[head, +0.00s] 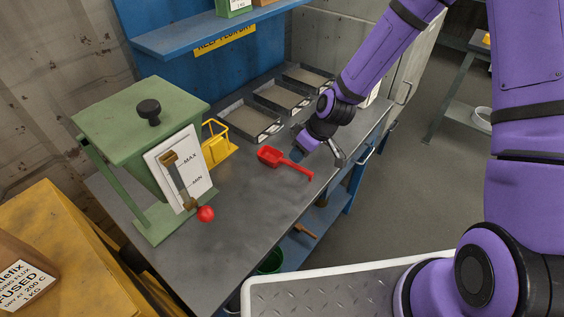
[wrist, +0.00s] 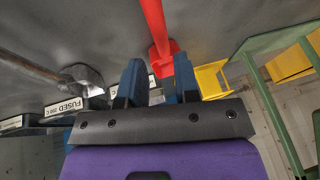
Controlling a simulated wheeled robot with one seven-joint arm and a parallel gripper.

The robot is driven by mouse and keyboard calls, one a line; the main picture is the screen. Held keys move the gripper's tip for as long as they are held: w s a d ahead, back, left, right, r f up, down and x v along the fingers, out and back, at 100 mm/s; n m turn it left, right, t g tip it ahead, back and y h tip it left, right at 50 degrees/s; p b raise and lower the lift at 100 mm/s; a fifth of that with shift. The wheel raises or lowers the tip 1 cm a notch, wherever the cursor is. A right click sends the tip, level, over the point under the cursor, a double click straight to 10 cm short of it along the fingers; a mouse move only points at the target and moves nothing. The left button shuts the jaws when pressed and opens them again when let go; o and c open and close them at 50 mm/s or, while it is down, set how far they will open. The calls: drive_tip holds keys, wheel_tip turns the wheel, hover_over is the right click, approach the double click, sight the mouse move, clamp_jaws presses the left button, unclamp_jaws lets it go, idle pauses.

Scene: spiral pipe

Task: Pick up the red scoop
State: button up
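The red scoop (head: 271,157) lies on the grey bench top, its pan to the left and its hooked handle pointing right toward the bench's front edge. In the wrist view the scoop (wrist: 155,22) runs down from the top edge, its pan seen beyond the fingers, nearer the right one. My gripper (head: 301,148) is just right of the scoop's pan, behind the handle. In the wrist view my gripper (wrist: 160,68) has its two blue fingers apart with nothing held between them. Whether a finger touches the scoop cannot be told.
A hammer (head: 336,152) lies close to my gripper's right. Behind are several trays (head: 247,121). A yellow holder (head: 216,146) stands left of the scoop, beside a green hopper (head: 135,120) with a red-knobbed lever (head: 205,214). The front bench area (head: 235,245) is clear.

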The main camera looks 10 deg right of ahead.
sight(292, 163)
drive_tip(key=shift+x, duration=2.75)
drive_tip(key=shift+s, duration=0.2)
clamp_jaws()
